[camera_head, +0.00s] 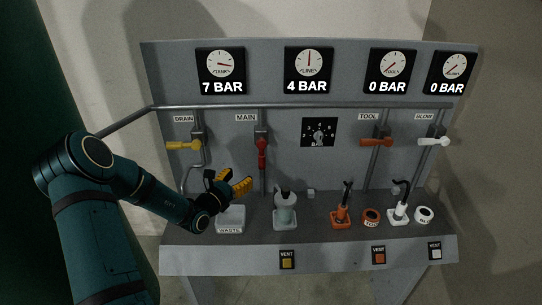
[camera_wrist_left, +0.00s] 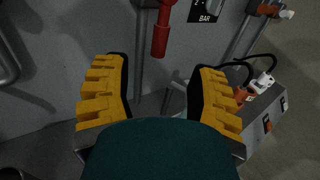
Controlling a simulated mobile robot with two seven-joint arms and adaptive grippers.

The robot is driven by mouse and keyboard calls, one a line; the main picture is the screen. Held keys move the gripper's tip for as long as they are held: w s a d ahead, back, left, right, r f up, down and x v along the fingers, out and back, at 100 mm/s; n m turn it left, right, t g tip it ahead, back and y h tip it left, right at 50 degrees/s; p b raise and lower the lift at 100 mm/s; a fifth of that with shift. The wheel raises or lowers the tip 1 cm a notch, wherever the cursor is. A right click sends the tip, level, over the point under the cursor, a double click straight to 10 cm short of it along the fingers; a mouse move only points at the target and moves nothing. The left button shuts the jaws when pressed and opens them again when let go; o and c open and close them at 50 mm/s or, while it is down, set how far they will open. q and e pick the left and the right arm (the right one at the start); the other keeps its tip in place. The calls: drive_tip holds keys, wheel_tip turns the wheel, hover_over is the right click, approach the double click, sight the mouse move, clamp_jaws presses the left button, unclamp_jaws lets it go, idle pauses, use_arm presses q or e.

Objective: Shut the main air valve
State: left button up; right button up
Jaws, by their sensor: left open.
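The main air valve has a red handle (camera_head: 262,152) under the MAIN label (camera_head: 246,117). The handle points straight down, in line with its vertical pipe. It also shows in the left wrist view as a red lever (camera_wrist_left: 160,38) at top centre, above and beyond the fingers. My left gripper (camera_head: 240,184) has yellow ribbed fingers and is below and slightly left of the red handle, apart from it. In the left wrist view its fingers (camera_wrist_left: 158,95) are spread wide with nothing between them. My right gripper is not in view.
A yellow DRAIN lever (camera_head: 183,145), orange TOOL lever (camera_head: 376,142) and white BLOW lever (camera_head: 433,142) are all horizontal. Gauges read 7, 4, 0 and 0 BAR.

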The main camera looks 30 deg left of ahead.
sight(259, 160)
use_arm(q)
drive_tip(key=w, duration=1.3)
drive_tip(key=shift+w+d+f, duration=0.1)
drive_tip(key=shift+w+d, duration=0.05)
drive_tip(key=shift+d, duration=0.2)
clamp_jaws()
